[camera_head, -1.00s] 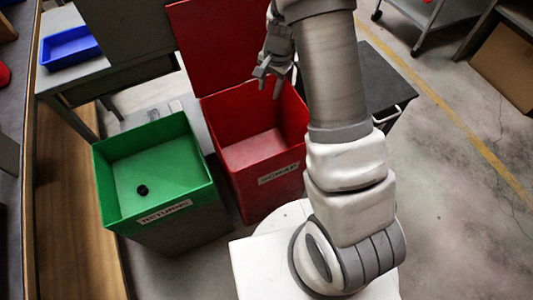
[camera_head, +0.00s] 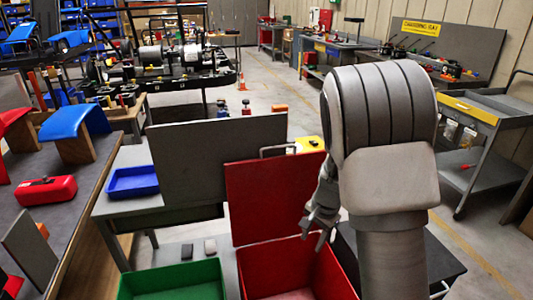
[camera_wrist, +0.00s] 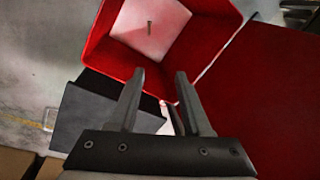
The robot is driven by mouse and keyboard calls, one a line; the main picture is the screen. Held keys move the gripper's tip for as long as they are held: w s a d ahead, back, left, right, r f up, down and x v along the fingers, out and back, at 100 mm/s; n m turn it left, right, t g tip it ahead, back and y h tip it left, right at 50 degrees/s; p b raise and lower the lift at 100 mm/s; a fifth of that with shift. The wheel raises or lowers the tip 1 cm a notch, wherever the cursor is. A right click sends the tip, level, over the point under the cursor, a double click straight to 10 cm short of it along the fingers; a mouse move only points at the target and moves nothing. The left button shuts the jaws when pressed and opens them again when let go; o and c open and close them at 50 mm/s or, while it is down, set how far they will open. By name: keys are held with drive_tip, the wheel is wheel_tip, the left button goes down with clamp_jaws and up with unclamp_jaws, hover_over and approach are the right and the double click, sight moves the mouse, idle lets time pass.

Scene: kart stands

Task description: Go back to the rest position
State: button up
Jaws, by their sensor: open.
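My gripper (camera_head: 318,232) hangs over the back right part of the red bin (camera_head: 262,262) in the head view. In the wrist view its two dark fingers (camera_wrist: 160,76) are apart, with nothing between them. The red bin (camera_wrist: 215,45) is beyond the fingertips there. A small dark slim piece (camera_wrist: 149,27) lies on its pale-lit floor. My upper arm covers the right side of the head view and hides part of what is behind it.
A green bin (camera_head: 172,278) stands left of the red bin. A red panel (camera_head: 262,195) rises behind the red bin. A grey table with a blue tray (camera_head: 133,182) is at left, and a dark cart (camera_head: 440,262) is at right. Open floor (camera_head: 270,85) runs towards the back.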

drive_tip(key=s+a+r+n+t+p, duration=0.15)
drive_tip(key=s+r, duration=0.35)
drive_tip(key=r, duration=0.5)
drive_tip(key=s+a+r+n+p, duration=0.1)
drive_tip(key=s+r+n+p, duration=0.2)
drive_tip(key=r, duration=0.6)
drive_tip(key=s+r+n+t+p, duration=0.1)
drive_tip(key=s+r+n, duration=0.1)
drive_tip(key=s+r, duration=0.3)
drive_tip(key=s+r+n+t+h+p, duration=0.1)
drive_tip(key=s+r+n, duration=0.2)
drive_tip(key=s, duration=0.7)
drive_tip(key=shift+s+d+r+t+p, duration=0.35)
drive_tip(key=shift+s+d+r+p, duration=0.05)
drive_tip(key=shift+r, duration=0.9)
drive_tip(key=shift+s+n, duration=0.1)
drive_tip(key=shift+n, duration=0.15)
